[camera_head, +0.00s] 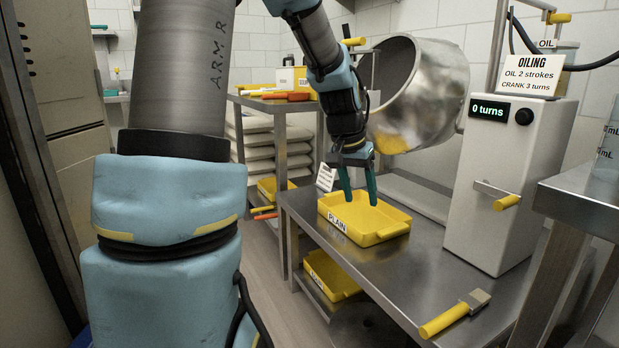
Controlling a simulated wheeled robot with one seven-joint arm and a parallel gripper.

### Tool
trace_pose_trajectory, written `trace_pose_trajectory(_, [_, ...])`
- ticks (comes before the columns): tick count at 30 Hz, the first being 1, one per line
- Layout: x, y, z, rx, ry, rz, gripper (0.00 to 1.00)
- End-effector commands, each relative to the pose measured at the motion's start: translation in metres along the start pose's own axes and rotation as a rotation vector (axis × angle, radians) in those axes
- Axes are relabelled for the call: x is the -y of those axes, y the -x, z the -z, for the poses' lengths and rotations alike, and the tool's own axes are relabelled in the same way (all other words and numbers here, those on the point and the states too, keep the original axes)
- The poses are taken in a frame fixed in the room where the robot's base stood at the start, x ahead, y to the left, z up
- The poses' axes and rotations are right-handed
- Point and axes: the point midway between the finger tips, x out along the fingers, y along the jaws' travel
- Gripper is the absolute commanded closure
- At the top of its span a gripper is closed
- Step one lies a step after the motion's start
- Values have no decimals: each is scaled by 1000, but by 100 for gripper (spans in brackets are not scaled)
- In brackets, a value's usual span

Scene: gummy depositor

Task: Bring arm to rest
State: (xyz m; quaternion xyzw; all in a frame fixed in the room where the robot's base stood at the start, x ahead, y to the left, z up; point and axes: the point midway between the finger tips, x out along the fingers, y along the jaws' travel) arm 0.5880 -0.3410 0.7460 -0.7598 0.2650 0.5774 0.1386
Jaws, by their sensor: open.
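My arm rises on the left, and its end reaches down from the top middle. I cannot tell whether the fingertips touch the tray's rim. The tray sits on the steel table (400,277).
A tilted steel drum (448,85) stands behind the tray. The oiling machine (498,180) reads "0 turns" and has a yellow-handled crank (506,202). A yellow-handled brush (455,314) lies near the table's front. Another yellow tray (335,278) is below. A steel counter (585,190) stands right.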

Motion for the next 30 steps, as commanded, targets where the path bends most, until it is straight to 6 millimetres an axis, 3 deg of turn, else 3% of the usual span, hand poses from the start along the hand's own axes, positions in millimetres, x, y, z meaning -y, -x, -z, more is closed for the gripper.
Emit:
trace_pose_trajectory(1, [17, -2, -30, 26, 59, 37, 39])
trace_pose_trajectory(6, [58, -4, -113, 82, 243, 125, 39])
trace_pose_trajectory(14, [80, -2, -216, 134, 464, 196, 39])
trace_pose_trajectory(23, [75, 59, -198, 133, 472, 198, 39])
trace_pose_trajectory(30, [68, 125, -177, 133, 470, 197, 39])
